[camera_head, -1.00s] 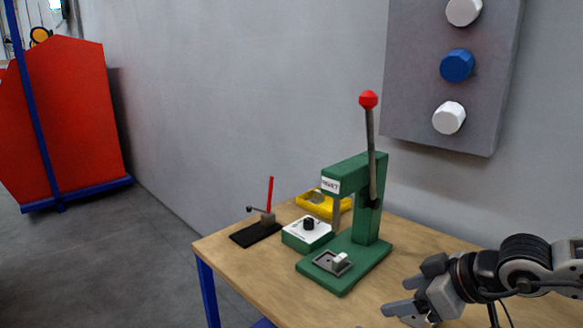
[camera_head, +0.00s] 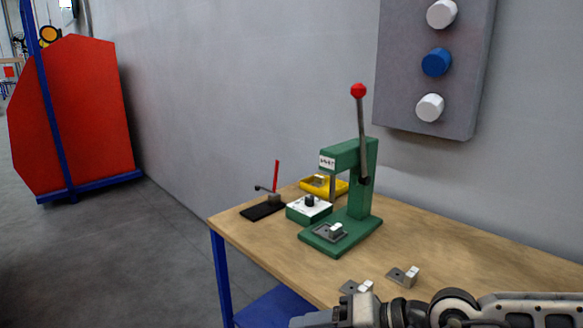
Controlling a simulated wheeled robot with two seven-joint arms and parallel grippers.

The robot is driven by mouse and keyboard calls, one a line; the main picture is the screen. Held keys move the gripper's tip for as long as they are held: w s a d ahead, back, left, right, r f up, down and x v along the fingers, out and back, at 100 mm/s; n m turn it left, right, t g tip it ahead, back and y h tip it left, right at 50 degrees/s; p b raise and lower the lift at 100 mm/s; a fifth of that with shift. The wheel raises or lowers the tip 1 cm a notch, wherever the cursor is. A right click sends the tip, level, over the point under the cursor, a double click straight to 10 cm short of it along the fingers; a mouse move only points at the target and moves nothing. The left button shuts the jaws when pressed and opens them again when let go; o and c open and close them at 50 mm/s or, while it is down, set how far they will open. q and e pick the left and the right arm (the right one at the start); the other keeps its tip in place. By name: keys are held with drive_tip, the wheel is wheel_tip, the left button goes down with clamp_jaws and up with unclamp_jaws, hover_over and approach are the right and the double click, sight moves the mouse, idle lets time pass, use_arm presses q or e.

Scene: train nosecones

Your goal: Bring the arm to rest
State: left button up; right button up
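My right arm comes in along the bottom right edge. Its gripper (camera_head: 318,319) points left at the bottom of the head view, partly cut off by the frame, so whether the fingers are apart is not clear. No held object shows. Two small metal pieces with pale blocks lie on the wooden table (camera_head: 450,255): one piece (camera_head: 404,276) is in the open, the other (camera_head: 352,287) is just above the gripper in the picture. My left gripper is out of view.
A green lever press (camera_head: 360,200) with a red knob stands on the table. Beside it are a white-topped green box (camera_head: 309,211), a yellow tray (camera_head: 338,187) and a black plate with a red lever (camera_head: 264,210). A grey panel with knobs (camera_head: 405,95) hangs on the wall.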

drive_tip(key=s+a+r+m+t+y, duration=0.1)
drive_tip(key=s+a+m+y, duration=0.15)
drive_tip(key=a+m, duration=0.45)
drive_tip(key=s+a+r+m+t+y, duration=0.1)
drive_tip(key=a+r+m+y, duration=0.15)
drive_tip(key=m, duration=0.95)
drive_tip(key=w+d+f+m+t+h, duration=0.1)
drive_tip(key=d+f+m+t+h, duration=0.4)
drive_tip(key=m, duration=1.1)
drive_tip(key=w+d+f+m+t+h, duration=0.1)
drive_tip(key=d+f+m+t+h, duration=0.45)
drive_tip(key=m, duration=1.05)
drive_tip(key=s+d+f+m+g+h, duration=0.1)
drive_tip(key=s+d+f+m+g, duration=0.2)
drive_tip(key=s+d+f+m, duration=0.2)
drive_tip(key=s+d+f+m+g+h, duration=0.2)
drive_tip(key=s+d+f+m, duration=0.3)
drive_tip(key=f+m, duration=0.7)
drive_tip(key=shift+s+d+f+m+g, duration=0.15)
drive_tip(key=shift+s+m+g, duration=0.35)
drive_tip(key=shift+s, duration=0.45)
drive_tip(key=shift+h, duration=0.25)
